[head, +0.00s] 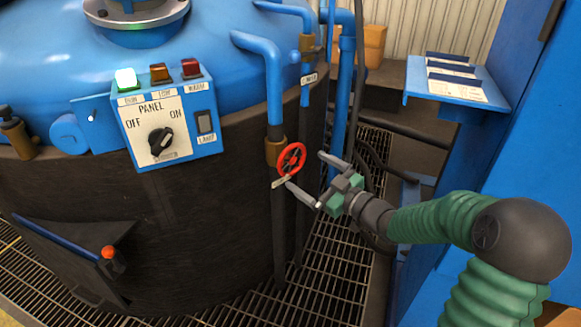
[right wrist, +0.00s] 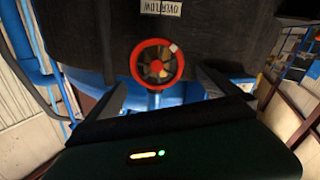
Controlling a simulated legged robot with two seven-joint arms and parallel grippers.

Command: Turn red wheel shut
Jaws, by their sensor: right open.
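The red wheel (head: 291,159) is a small red handwheel on a vertical pipe at the right side of the furnace. A brass-coloured fitting sits beside it and a small label hangs just below it. In the right wrist view the wheel (right wrist: 157,63) faces the camera, between and beyond the two fingers. My right gripper (head: 304,176) is open, just right of the wheel, with its fingers pointing left toward it. I cannot tell whether a fingertip touches the rim. My left gripper is not in view.
The furnace body (head: 200,225) is a large dark cylinder with a blue top. A control panel (head: 158,124) with a green lit lamp and a knob stands on it. Blue pipes (head: 347,80) rise behind the wheel. A blue shelf (head: 455,85) with papers is at right, above floor grating (head: 335,270).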

